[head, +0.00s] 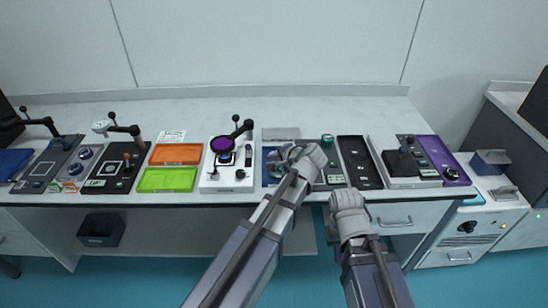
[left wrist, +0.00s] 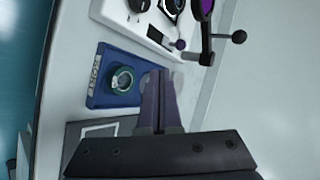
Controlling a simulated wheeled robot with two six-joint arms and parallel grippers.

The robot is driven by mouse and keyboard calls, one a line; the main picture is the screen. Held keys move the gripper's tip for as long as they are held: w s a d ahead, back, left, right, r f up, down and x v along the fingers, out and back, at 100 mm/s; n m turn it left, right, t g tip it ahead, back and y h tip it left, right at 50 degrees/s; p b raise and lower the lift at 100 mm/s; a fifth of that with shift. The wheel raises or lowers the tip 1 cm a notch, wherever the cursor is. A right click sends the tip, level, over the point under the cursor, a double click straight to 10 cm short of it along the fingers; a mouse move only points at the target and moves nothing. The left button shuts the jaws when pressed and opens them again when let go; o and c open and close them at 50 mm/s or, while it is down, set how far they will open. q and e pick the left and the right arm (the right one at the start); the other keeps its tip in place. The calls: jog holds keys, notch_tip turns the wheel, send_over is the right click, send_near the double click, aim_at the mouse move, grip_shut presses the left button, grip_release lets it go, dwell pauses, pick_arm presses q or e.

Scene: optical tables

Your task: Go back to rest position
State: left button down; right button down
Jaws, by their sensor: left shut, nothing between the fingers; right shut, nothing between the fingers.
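My left gripper (head: 302,158) reaches over the table beside the white station with the purple disc. In the left wrist view its two fingers (left wrist: 158,84) are together with nothing between them. They point towards a blue tray (left wrist: 103,92) that holds a green-rimmed ring (left wrist: 123,79); I cannot tell the height above it. My right gripper (head: 346,200) is at the table's front edge, right of the left one, shut and empty. My left gripper hides part of the blue tray in the head view.
The long table (head: 225,112) carries an orange tray (head: 176,153), a green tray (head: 167,179), the white station (head: 211,184), a black panel (head: 357,160) and a purple panel (head: 440,157). A white cabinet (head: 480,222) stands at the right. The table's back strip is clear.

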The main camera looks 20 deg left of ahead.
pick_arm(q)
jog(key=s+d+f+n+g+h+p, duration=0.1)
jog(key=s+d, duration=0.3)
jog(key=s, duration=0.4)
jog(key=s+d+f+n+g+h+p, duration=0.1)
jog(key=s+d+f+g+h, duration=0.2)
jog(key=s+d, duration=0.2)
jog(key=s+d+f+n+g+h, duration=0.2)
jog(key=s+d+g+h, duration=0.1)
jog(key=s, duration=0.8)
jog(key=shift+s+d+p, duration=0.15)
jog(key=shift+d+p, duration=0.25)
jog(key=shift+d, duration=0.3)
